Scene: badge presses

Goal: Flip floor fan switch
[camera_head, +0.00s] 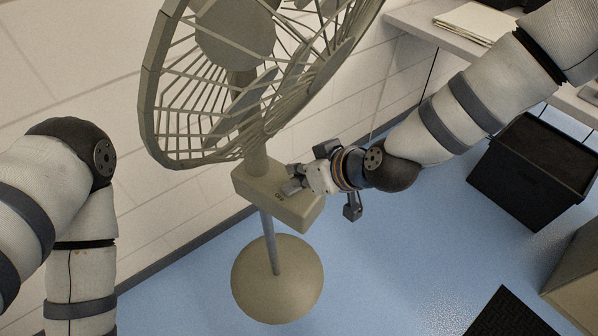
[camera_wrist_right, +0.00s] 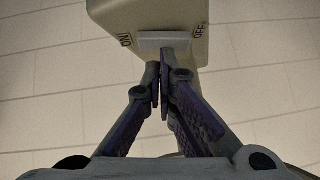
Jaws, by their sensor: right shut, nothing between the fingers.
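A beige floor fan (camera_head: 276,276) stands upright on a round base, with a control box (camera_head: 258,205) on its pole below the caged head. My right gripper (camera_head: 290,187) is at the box's right side. In the right wrist view the box (camera_wrist_right: 105,12) carries a light grey switch (camera_wrist_right: 165,40) between the printed words ON at left and OFF at right. My right gripper (camera_wrist_right: 160,75) is shut and empty, its fingertips just below the switch and close to it; I cannot tell whether they touch. My left arm shows at the left of the head view, but its gripper is out of view.
A black bin (camera_head: 535,165) stands on the blue floor at right, under a white table (camera_head: 420,20) with papers. A white tiled wall (camera_head: 60,60) is close behind the fan. A dark mat (camera_head: 510,318) lies at lower right. The floor right of the fan base is clear.

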